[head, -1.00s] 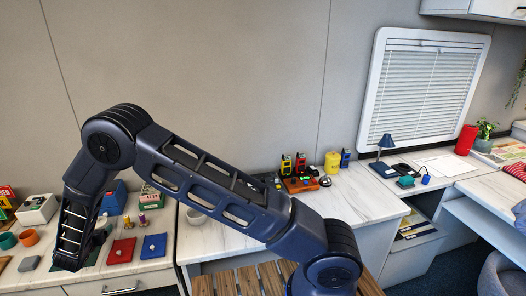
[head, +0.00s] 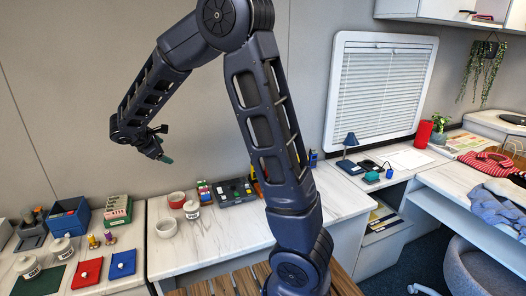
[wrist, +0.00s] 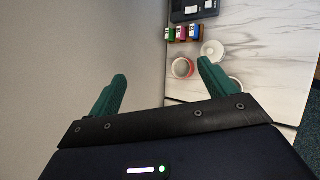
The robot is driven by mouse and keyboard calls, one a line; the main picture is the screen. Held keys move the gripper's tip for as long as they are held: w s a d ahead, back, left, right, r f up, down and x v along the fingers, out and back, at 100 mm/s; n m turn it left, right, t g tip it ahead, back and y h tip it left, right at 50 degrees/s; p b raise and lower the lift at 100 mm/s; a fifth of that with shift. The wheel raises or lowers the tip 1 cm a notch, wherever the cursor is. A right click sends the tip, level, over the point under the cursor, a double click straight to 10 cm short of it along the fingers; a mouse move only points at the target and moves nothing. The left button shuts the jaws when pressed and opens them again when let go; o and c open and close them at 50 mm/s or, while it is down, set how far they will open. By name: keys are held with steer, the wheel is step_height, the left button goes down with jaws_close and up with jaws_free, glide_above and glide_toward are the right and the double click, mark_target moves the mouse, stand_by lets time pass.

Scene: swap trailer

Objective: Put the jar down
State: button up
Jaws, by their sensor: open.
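My gripper (head: 160,150) is raised in front of the wall, above the back of the counter. In the wrist view its green fingers (wrist: 162,72) are spread wide with nothing between them. A lidded white jar (head: 192,210) stands upright on the middle counter, below and to the right of my gripper. Its round pale lid (wrist: 212,49) shows in the wrist view, beyond the right finger. Two similar jars stand on the left counter, one by the blue bin (head: 62,251) and one further left (head: 27,267). None touches my gripper.
A red bowl (head: 176,199) and a pale bowl (head: 166,228) are close to the middle jar. A black case (head: 236,191) sits to the right. Red (head: 87,272) and blue (head: 122,265) trays lie on the left. The middle counter's front is mostly clear.

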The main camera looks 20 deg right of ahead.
steer(key=s+d+r+m+g+y, duration=0.1)
steer(key=s+d+r+m, duration=0.25)
steer(key=d, duration=0.35)
steer(key=s+d+r+m+g, duration=0.1)
steer(key=s+d+r+m, duration=0.2)
steer(key=d, duration=0.4)
steer(key=s+d+r+m+g+y, duration=0.1)
steer(key=s+d+m, duration=0.2)
steer(key=s+d, duration=0.3)
steer(key=s+d+m+y, duration=0.2)
steer(key=s+d+m, duration=0.2)
steer(key=s, duration=0.5)
steer(key=s+d+m+y, duration=0.1)
steer(key=s+d+m, duration=0.4)
steer(key=s, duration=0.4)
steer(key=shift+r+m+y, duration=0.35)
steer(key=shift+y, duration=0.05)
